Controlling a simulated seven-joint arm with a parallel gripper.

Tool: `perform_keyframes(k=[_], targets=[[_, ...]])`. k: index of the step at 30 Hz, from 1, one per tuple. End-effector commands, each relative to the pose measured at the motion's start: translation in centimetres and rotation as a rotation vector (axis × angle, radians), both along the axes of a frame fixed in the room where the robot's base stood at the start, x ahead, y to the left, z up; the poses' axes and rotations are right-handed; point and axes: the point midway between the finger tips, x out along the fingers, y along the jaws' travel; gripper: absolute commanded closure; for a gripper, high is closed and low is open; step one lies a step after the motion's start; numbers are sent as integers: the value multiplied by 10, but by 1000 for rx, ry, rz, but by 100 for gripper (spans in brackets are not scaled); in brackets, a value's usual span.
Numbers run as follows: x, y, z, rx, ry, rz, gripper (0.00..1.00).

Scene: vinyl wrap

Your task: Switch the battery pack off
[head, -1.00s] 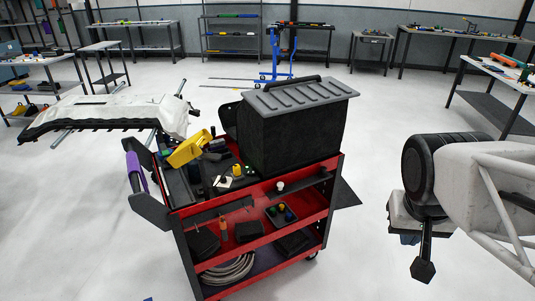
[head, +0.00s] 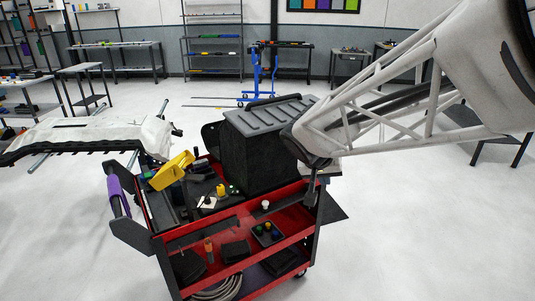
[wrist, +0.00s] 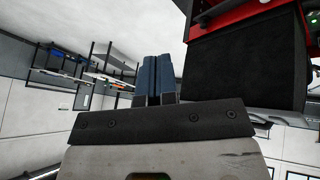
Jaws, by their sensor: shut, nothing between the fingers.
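A large black box with a grey ribbed lid (head: 262,118) stands on top of the red cart; it may be the battery pack, but I cannot tell for sure. Its dark side (wrist: 248,68) also fills the right of the wrist view. I cannot make out a switch on it.
The red cart (head: 225,222) carries a yellow tool (head: 172,170), a small yellow item (head: 221,190) and a white knob (head: 266,204). A small tray (head: 267,234) with coloured pieces sits lower. A white panel (head: 90,137) lies left.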

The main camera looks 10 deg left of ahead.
Motion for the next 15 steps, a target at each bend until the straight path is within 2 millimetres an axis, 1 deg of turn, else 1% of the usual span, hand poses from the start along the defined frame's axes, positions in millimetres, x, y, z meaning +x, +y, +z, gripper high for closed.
perform_keyframes(k=[1, 6, 11, 15], targets=[[11, 11, -5, -6, -11, 8, 100], [47, 46, -18, -16, -62, 24, 100], [77, 84, -33, -17, -109, 47, 100], [101, 119, -48, -11, -150, 69, 100]])
